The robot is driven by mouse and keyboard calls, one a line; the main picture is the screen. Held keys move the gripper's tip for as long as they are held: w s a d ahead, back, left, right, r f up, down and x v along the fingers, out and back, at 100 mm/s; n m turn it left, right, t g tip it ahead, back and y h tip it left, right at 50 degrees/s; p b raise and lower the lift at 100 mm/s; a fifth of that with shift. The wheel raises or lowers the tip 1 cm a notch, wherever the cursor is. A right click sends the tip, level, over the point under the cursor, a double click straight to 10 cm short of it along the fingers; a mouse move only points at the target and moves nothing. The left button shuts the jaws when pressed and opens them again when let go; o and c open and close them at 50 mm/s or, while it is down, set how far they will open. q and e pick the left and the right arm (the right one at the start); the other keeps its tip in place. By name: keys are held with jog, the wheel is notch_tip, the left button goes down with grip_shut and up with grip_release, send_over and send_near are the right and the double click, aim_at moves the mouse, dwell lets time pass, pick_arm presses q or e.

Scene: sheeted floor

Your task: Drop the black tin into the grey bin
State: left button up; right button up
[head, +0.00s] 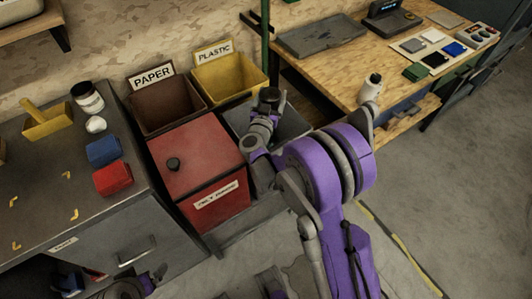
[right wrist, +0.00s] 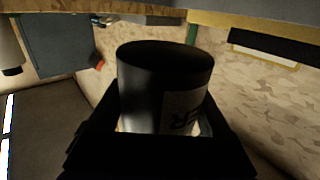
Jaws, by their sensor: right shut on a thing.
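The black tin (head: 268,96) is held upright in my right gripper (head: 264,112). In the right wrist view the black tin (right wrist: 163,75) fills the middle, with a pale label partly seen on its side, and the jaws (right wrist: 160,130) are shut around its lower part. The grey bin (head: 293,124) is right of the red bin and below the yellow one. My right gripper and tin appear over the grey bin's left part; its inside is largely hidden by my arm. A piece of my left arm's end (head: 130,288) shows at the bottom edge, its jaws unclear.
A brown PAPER bin (head: 165,103), a yellow PLASTIC bin (head: 230,78) and a lidded red bin (head: 198,160) stand close by. A grey workbench (head: 50,178) with several items is at left. A wooden table (head: 345,68) is at right. Floor (head: 440,180) is clear at right.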

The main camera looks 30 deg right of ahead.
jog(key=o, duration=1.2)
notch_tip(320, 180, up, 10)
jog(key=shift+f+p, duration=0.1)
jog(key=shift+p, duration=0.65)
